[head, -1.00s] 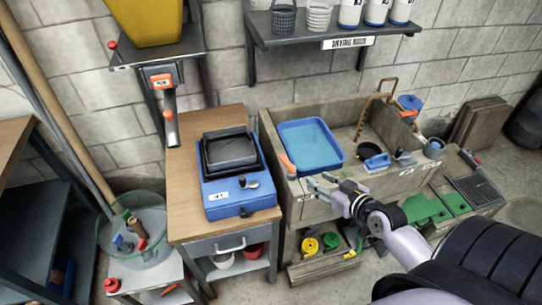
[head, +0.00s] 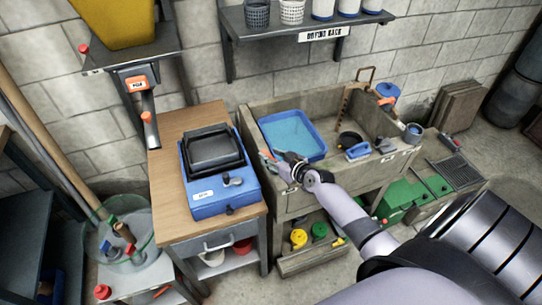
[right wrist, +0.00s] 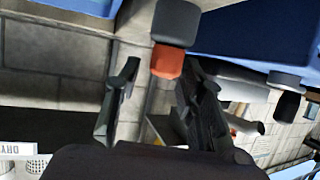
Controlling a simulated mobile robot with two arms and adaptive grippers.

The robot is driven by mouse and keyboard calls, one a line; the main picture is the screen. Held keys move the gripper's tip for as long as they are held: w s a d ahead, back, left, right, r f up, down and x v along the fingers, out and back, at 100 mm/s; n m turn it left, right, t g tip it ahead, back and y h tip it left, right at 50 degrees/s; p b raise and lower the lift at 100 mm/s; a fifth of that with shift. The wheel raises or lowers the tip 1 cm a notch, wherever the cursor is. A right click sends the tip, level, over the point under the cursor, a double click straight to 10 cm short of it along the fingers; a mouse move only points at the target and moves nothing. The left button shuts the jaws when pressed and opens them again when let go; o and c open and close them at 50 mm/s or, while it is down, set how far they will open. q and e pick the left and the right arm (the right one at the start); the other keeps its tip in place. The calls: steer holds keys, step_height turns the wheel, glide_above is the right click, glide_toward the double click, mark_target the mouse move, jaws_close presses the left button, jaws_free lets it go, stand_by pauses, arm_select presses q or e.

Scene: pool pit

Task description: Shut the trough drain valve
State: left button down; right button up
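The trough (head: 345,180) is a grey-brown basin with a blue tray (head: 292,135) in its left part. A small orange-red handle (head: 268,155) shows at the trough's left front corner; I take it for the drain valve's lever. My right gripper (head: 279,160) is close beside it, at the trough's front left rim. In the right wrist view my gripper (right wrist: 155,88) is open, its dark fingers apart. An orange-red piece with a dark grey end (right wrist: 167,60) shows ahead between the fingertips. I cannot tell whether they touch it. The valve body is not clear. My left gripper is not in view.
A wooden bench (head: 178,160) with a blue machine (head: 218,175) stands just left of the trough. A blue-handled brush (head: 357,151) lies in the trough. A drying rack shelf (head: 290,28) hangs above. Yellow and green items sit below the trough.

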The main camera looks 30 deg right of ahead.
steer(key=shift+w+f, duration=0.1)
steer(key=shift+w, duration=0.3)
jaws_close()
stand_by(0.4)
